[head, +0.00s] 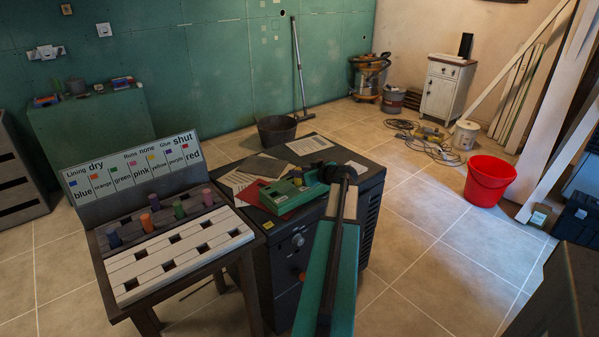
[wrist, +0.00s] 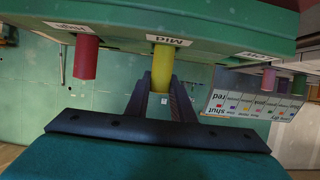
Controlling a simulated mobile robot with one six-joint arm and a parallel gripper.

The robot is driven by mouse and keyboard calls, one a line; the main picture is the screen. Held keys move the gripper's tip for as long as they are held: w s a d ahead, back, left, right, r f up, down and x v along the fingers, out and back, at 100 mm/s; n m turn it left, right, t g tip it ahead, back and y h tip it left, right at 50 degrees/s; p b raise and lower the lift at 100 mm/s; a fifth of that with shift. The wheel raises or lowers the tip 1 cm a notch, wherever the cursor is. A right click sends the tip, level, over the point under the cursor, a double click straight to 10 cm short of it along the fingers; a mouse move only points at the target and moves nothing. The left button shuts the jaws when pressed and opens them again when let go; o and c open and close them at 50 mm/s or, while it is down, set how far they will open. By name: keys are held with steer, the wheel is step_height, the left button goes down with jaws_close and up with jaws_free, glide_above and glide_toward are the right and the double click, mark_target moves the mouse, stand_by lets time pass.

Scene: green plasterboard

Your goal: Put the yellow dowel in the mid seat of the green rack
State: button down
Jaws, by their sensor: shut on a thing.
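In the wrist view, a green rack (wrist: 225,26) spans the top, with its labels upside down. The yellow dowel (wrist: 161,66) is between my gripper's fingers (wrist: 160,92), which are shut on it. Its far end meets the rack at the seat labelled Mid; I cannot tell how deep it sits. A red-pink dowel (wrist: 86,57) is at the seat to the left in this view. The seat to the right shows no dowel. In the head view, the green rack (head: 283,196) lies on a dark cabinet; my arm hides the yellow dowel and the gripper's fingers.
A stand (head: 172,259) left of the cabinet holds blue, orange, green and pink dowels beneath a colour-label board (head: 130,172). Papers and a red sheet (head: 285,203) lie by the rack. A red bucket (head: 488,181) stands on the floor at right.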

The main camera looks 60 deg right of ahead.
steer(key=shift+f+b, duration=0.3)
steer(key=shift+f, duration=0.05)
steer(key=c, duration=1.5)
jaws_free()
steer(key=shift+c, duration=0.2)
steer(key=shift+r+p, duration=0.25)
steer(key=shift+p, duration=0.1)
steer(key=shift+s+a, duration=0.1)
steer(key=shift+s, duration=0.25)
steer(key=b+v, duration=0.1)
steer(key=v, duration=1)
steer(key=shift+r+b, duration=0.15)
steer(key=shift+b, duration=0.2)
steer(key=shift+s, duration=0.1)
